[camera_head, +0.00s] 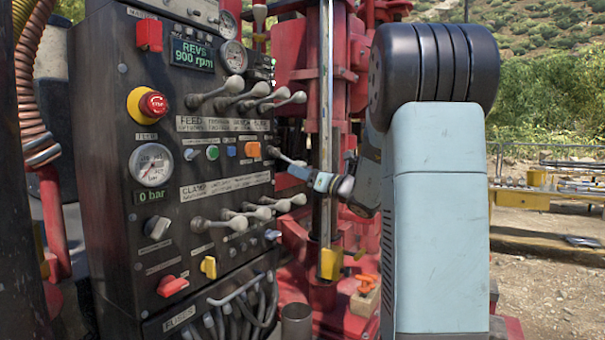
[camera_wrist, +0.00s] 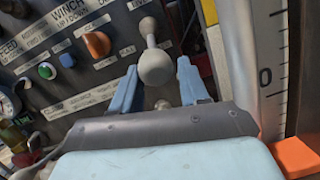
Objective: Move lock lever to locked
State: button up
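A metal lever with a rounded grey knob (camera_wrist: 156,66) sticks out from the dark control panel, beside an orange knob (camera_wrist: 97,44); I take it to be the lock lever, but the small labels beside it are too blurred to read. In the head view the lever (camera_head: 285,158) slants down to the right towards my gripper (camera_head: 324,181). In the wrist view my gripper (camera_wrist: 157,66) has its two light blue fingers apart, one on each side of the knob. I cannot tell whether either finger touches it.
Rows of similar levers stand above (camera_head: 245,95) and below (camera_head: 250,213) on the control panel (camera_head: 110,140). A vertical scaled metal mast (camera_wrist: 268,60) stands close on the right of my gripper. Red machinery (camera_head: 300,70) is behind it. Open ground lies to the right.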

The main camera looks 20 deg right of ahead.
jog(key=v, duration=1.4)
jog(key=shift+a, duration=0.1)
jog(key=s+a+f+n+g, duration=0.3)
jog(key=s+a+n+g, duration=0.3)
jog(key=a, duration=0.4)
jog(key=s+a+f+n+g, duration=0.2)
jog(key=s+a+n+g, duration=0.25)
jog(key=a+n, duration=0.4)
jog(key=s+f+n+g+h, duration=0.1)
jog(key=s+f+n+h, duration=0.1)
jog(key=s+n+h, duration=0.3)
jog(key=s+f+n+h, duration=0.3)
jog(key=s+n+h, duration=0.3)
jog(key=s+n, duration=0.3)
jog(key=n, duration=0.3)
jog(key=shift+s+a+f+g, duration=0.25)
jog(key=shift+s+f+g, duration=0.05)
jog(key=shift+g, duration=0.05)
